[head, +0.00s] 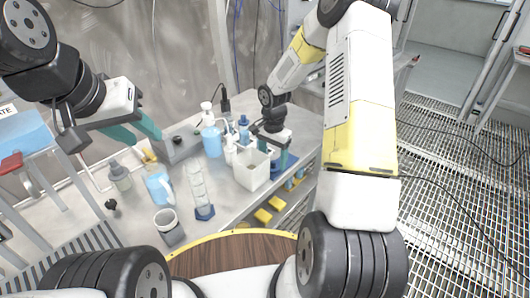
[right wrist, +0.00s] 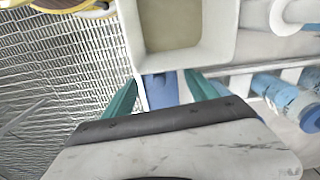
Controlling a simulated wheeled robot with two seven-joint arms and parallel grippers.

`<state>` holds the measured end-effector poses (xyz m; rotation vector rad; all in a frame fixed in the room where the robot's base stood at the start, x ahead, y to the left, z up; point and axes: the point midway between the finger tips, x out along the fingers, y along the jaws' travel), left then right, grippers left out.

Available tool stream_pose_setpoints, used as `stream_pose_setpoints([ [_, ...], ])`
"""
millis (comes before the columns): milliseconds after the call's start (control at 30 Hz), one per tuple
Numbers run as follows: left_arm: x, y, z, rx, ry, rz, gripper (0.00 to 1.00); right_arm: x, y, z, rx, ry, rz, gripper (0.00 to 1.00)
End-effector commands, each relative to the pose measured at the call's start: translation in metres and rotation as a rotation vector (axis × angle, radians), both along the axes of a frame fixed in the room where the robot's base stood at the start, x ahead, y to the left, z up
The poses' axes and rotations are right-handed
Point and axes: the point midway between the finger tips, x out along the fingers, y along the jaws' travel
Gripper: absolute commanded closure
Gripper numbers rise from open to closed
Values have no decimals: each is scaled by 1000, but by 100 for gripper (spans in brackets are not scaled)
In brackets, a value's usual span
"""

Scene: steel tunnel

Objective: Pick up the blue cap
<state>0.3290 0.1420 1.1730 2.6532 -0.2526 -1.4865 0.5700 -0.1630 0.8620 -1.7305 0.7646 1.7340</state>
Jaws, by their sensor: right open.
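A small bottle with a blue cap (head: 243,118) stands among bottles at the back of the bench, left of my right gripper. My right gripper (head: 270,152) is low beside the white square container (head: 251,172). In the right wrist view its teal fingers (right wrist: 160,82) are apart, with a blue surface (right wrist: 161,92) showing between them, just below the container's rim. I cannot tell whether this blue surface is gripped or part of a cap. My left gripper (head: 143,138) hangs over the left of the bench, fingers apart and empty.
A tall clear cylinder (head: 198,190), a blue-liquid bottle (head: 158,185), a grey bottle (head: 120,178) and a grey cup (head: 168,226) stand on the bench's left. Blue bottles (right wrist: 285,97) lie on a rack beside the right gripper. Grated floor (head: 460,190) lies right.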

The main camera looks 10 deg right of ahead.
Motion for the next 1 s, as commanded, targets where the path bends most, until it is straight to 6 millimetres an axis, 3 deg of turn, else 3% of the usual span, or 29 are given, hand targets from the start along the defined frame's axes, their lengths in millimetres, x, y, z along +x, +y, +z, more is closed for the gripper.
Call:
stream_pose_setpoints([
  [133, 0, 0, 0, 0, 0, 0, 64, 0, -1, -17, -1, 1, 0, 33],
  [400, 0, 0, 0, 0, 0, 0, 64, 0, -1, -19, -1, -1, -1, 33],
  [733, 0, 0, 0, 0, 0, 0, 64, 0, -1, -19, -1, -1, -2, 97],
  [1000, 0, 0, 0, 0, 0, 0, 64, 0, -1, -17, -1, -1, -2, 97],
])
